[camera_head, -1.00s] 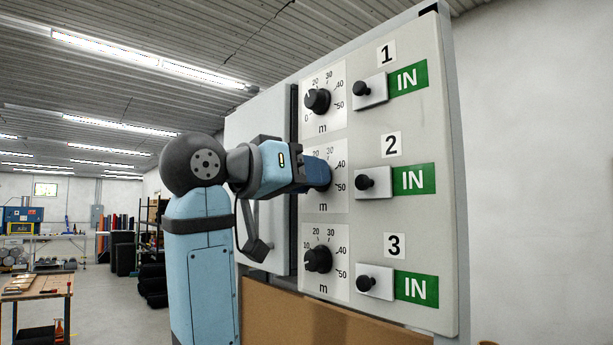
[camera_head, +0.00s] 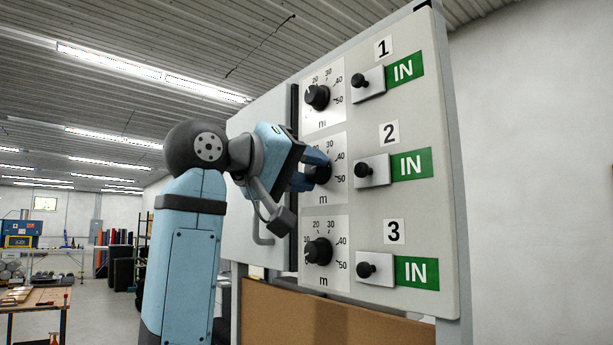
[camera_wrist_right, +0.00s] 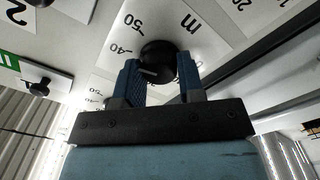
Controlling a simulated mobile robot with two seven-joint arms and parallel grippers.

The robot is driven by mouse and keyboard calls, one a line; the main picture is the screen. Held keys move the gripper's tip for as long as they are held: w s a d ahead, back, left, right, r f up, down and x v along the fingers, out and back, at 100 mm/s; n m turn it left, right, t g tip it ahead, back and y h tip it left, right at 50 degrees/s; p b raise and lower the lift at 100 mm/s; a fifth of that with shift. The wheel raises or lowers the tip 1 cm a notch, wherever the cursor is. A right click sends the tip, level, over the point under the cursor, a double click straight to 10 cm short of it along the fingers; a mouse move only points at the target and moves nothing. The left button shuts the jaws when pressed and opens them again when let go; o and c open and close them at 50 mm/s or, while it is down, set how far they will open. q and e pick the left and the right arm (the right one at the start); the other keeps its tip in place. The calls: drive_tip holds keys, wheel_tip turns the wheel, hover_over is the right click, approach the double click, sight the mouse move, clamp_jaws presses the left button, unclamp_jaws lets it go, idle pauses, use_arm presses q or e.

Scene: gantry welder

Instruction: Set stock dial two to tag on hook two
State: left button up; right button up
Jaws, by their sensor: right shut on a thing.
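Stock dial two (camera_head: 321,174) is the black knob in the middle of the panel's dial column, on a white scale marked in m. My right gripper (camera_head: 312,170) is rolled at a slant, with one blue finger above and one below the knob. In the right wrist view the fingers stand either side of the knob (camera_wrist_right: 157,62), which has a pale pointer line on it. The knob's setting is hard to read, and part of its scale is covered. I make out no hook or tag for certain. My left gripper is not in view.
Dial one (camera_head: 317,97) is close above and dial three (camera_head: 318,251) close below. To the right, black-knobbed plates stand beside green IN signs, such as the middle one (camera_head: 412,165). A grey cabinet door (camera_head: 262,110) stands left of the dials.

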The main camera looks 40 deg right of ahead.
drive_tip(key=shift+n, duration=0.8)
drive_tip(key=o, duration=0.9)
drive_tip(key=shift+w+a+b, duration=0.1)
drive_tip(key=shift+a+b, duration=0.25)
drive_tip(key=shift+a, duration=0.2)
drive_tip(key=a, duration=0.4)
drive_tip(key=w+a+b, duration=0.1)
drive_tip(key=a, duration=0.7)
drive_tip(key=shift+w+a+b, duration=0.2)
drive_tip(key=shift+a+b, duration=0.1)
drive_tip(key=shift+b, duration=0.05)
